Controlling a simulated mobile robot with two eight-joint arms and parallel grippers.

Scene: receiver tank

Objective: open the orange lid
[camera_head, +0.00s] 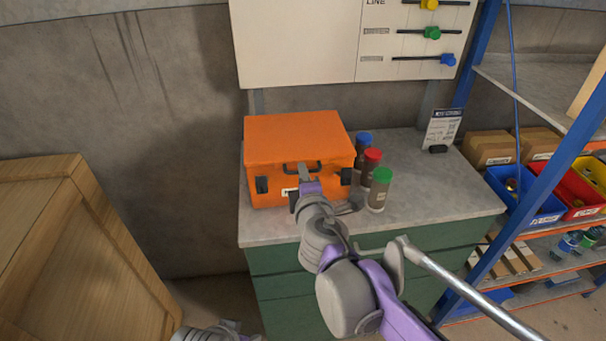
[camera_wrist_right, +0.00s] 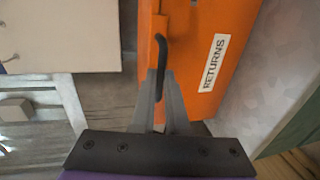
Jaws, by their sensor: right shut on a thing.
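The orange lid (camera_head: 295,138) lies flat and closed on an orange case on the grey bench top. A black handle (camera_head: 313,164) sits on the case front between two black latches. My right gripper (camera_head: 304,174) is at the case front, and in the right wrist view (camera_wrist_right: 160,76) its fingers are shut on the black handle (camera_wrist_right: 161,50). A white "RETURNS" label (camera_wrist_right: 214,62) shows beside the handle there. The gripper hides part of the case front in the head view. Part of my left arm shows at the bottom edge, but its gripper does not.
Bottles with blue, red (camera_head: 370,166) and green (camera_head: 380,188) caps stand just right of the case. A small sign (camera_head: 442,128) stands farther right. A blue-framed shelf (camera_head: 545,190) with bins is at the right. A wooden crate (camera_head: 85,260) stands at the left.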

